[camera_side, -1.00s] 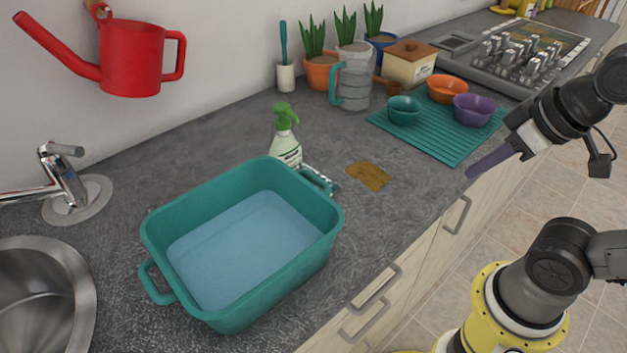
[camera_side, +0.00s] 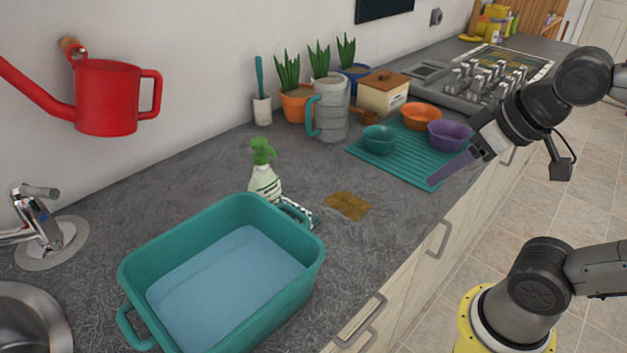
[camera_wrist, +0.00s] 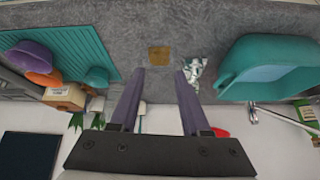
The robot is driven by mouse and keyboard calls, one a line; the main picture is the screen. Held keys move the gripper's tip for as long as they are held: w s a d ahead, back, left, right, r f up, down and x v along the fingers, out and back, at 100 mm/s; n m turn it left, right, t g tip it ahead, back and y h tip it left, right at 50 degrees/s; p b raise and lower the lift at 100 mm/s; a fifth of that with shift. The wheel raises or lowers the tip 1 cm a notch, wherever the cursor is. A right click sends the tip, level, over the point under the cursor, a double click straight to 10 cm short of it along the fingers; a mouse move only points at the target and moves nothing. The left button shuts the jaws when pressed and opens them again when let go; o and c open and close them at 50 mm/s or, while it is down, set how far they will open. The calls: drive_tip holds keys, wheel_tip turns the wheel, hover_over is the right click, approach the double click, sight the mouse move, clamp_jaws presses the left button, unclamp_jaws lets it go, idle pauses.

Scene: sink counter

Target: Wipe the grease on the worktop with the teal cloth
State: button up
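The brown grease patch (camera_side: 347,205) lies on the grey worktop between the teal tub and the ribbed mat; it also shows in the wrist view (camera_wrist: 159,56). A crumpled cloth with a white and teal pattern (camera_side: 308,214) lies between the tub and the grease, partly hidden by the tub. In the wrist view the cloth (camera_wrist: 195,68) is just right of the grease. My gripper (camera_side: 440,178) is above the counter's front edge by the mat, apart from cloth and grease. In the wrist view its two purple fingers (camera_wrist: 158,74) are spread with nothing between them.
The teal tub (camera_side: 135,268) holds blue water. A green-topped spray bottle (camera_side: 264,185) stands behind the cloth. The teal mat (camera_side: 371,162) carries teal, orange and purple bowls. A grey jug (camera_side: 333,110) and potted plants stand at the wall. Worktop in front of the grease is clear.

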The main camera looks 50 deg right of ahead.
drive_tip(key=shift+o, duration=1)
drive_tip(key=w+a+r, duration=0.1)
drive_tip(key=w+r, duration=0.2)
drive_tip(key=w, duration=0.4)
drive_tip(key=shift+w+a, duration=0.2)
drive_tip(key=shift+w, duration=0.05)
drive_tip(key=n+g, duration=0.2)
hover_over(291, 203)
drive_tip(key=s, duration=0.5)
wheel_tip(291, 203, down, 6)
drive_tip(key=x, duration=1.3)
drive_tip(key=shift+w+a+f, duration=0.1)
clamp_jaws()
drive_tip(key=shift+c, duration=1.8)
unclamp_jaws()
